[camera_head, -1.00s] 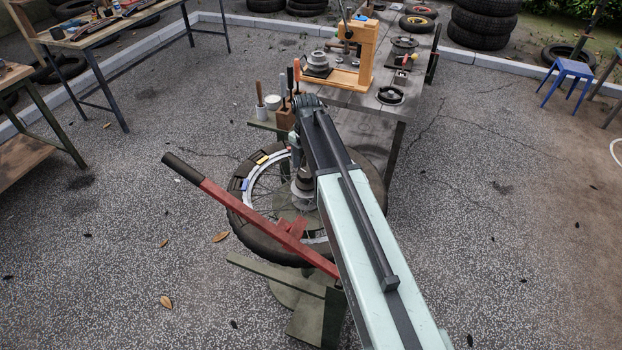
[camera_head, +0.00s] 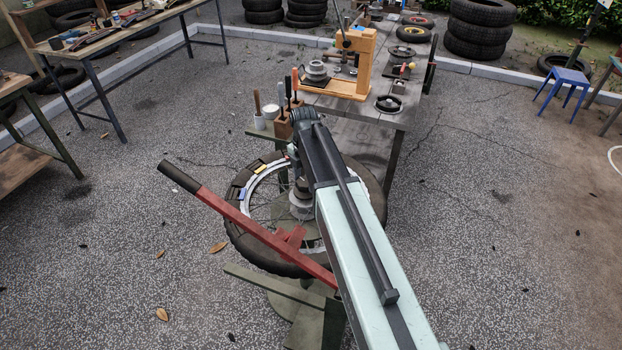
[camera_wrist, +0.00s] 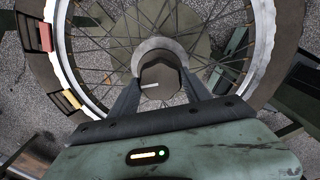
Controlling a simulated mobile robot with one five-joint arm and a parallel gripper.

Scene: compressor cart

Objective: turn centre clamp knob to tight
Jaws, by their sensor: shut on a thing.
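The centre clamp knob (camera_wrist: 166,73) is dark and faceted, with a short white line on its top pointing left in the wrist view. It sits on a round grey collar (camera_wrist: 156,43) at the middle of the spoked wheel. My gripper (camera_wrist: 161,80) is shut on the knob, one dark finger on each side. In the head view my arm reaches down over the wheel (camera_head: 376,198), which lies flat on a green stand. The knob is hard to make out there behind my arm.
A red lever (camera_head: 240,219) with a black grip crosses the near left of the wheel. Red and yellow pieces (camera_wrist: 72,99) sit on the rim. A grey workbench (camera_head: 385,118) with tools stands just beyond. Open pavement lies left and right.

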